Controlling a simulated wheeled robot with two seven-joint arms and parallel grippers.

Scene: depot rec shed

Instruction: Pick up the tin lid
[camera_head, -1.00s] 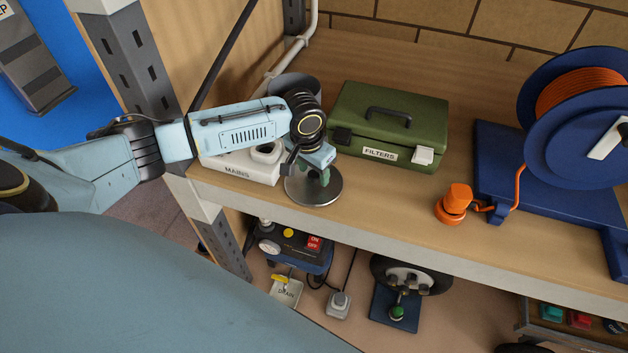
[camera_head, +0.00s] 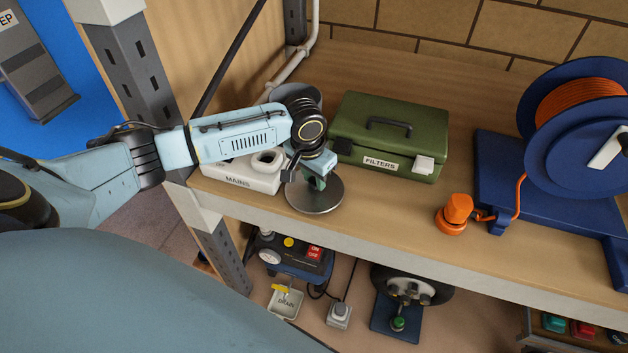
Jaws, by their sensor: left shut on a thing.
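The tin lid, a round grey metal disc (camera_head: 314,203), lies near the front edge of the wooden shelf, left of the green box. My left gripper (camera_head: 316,183) reaches down over it from the left and is shut on it near its middle. The fingers hide the part they hold. I see no clear gap between the lid and the shelf. My right gripper is not in view.
A white MAINS box (camera_head: 240,182) sits left of the lid under my arm. A green FILTERS box (camera_head: 388,135) stands behind right. A grey container (camera_head: 312,93) is partly hidden behind my wrist. An orange plug (camera_head: 456,212) and blue cable reel (camera_head: 560,160) stand right.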

